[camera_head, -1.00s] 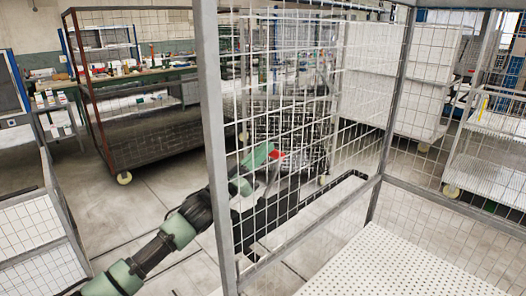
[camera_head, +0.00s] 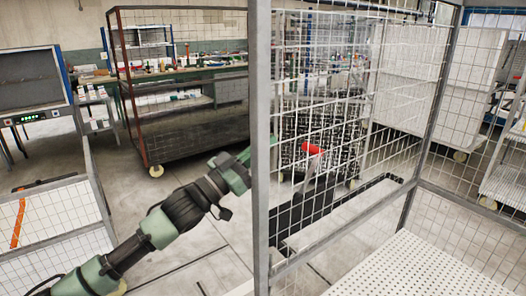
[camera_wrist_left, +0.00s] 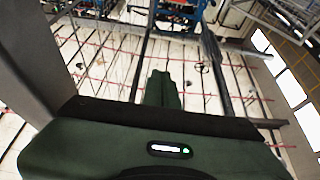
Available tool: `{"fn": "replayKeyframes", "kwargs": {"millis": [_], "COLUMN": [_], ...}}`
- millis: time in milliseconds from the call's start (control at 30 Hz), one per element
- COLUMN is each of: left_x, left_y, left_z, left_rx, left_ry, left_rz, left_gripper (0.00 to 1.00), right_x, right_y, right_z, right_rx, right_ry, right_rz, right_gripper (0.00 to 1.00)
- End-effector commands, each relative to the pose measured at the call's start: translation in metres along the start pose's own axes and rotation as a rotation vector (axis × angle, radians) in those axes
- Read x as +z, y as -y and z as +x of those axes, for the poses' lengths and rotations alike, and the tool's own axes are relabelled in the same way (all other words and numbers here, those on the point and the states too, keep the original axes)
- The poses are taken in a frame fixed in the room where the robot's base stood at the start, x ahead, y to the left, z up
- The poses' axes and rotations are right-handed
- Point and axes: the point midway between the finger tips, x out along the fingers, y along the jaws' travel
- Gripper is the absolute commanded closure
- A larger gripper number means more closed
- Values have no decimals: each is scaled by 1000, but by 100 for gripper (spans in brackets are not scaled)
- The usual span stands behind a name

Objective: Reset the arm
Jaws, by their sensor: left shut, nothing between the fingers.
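My left arm (camera_head: 160,228), green and black, comes in from the lower left of the head view. Its end, with my left gripper (camera_head: 243,158), reaches the grey upright post, which hides part of it. In the left wrist view the green fingers of my left gripper (camera_wrist_left: 161,90) are together, shut with nothing between them. A green body with a small lit display fills the bottom of that view. My right gripper is in neither view.
A grey post (camera_head: 261,150) and wire mesh cage stand right by my left gripper. A white perforated shelf (camera_head: 425,268) is at lower right. A rust-brown mesh trolley (camera_head: 180,130) stands behind, and a red handle (camera_head: 312,148) shows through the mesh. Floor between is open.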

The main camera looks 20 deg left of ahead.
Motion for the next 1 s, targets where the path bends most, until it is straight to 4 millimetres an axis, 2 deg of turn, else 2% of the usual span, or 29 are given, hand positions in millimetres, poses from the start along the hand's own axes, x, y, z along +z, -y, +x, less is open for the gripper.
{"fn": "replayKeyframes", "kwargs": {"millis": [300, 533, 667, 767, 867, 1000], "left_x": [-2, -2, 10, 42, 96, 188], "left_y": [0, 0, 7, 23, 47, 77], "left_z": [-3, -3, -5, -14, -32, -76], "left_rx": [0, 0, -20, -70, -149, -268], "left_ry": [0, 0, 16, 60, 138, 287], "left_rz": [0, 0, -2, -2, 0, 6], "left_gripper": [100, 100, 100, 100, 100, 100], "right_x": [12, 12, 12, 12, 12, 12], "right_y": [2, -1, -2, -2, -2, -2], "right_z": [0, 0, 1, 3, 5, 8], "right_rx": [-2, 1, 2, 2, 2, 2], "right_ry": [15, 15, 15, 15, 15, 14], "right_rz": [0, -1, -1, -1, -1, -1], "right_gripper": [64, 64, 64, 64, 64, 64]}}
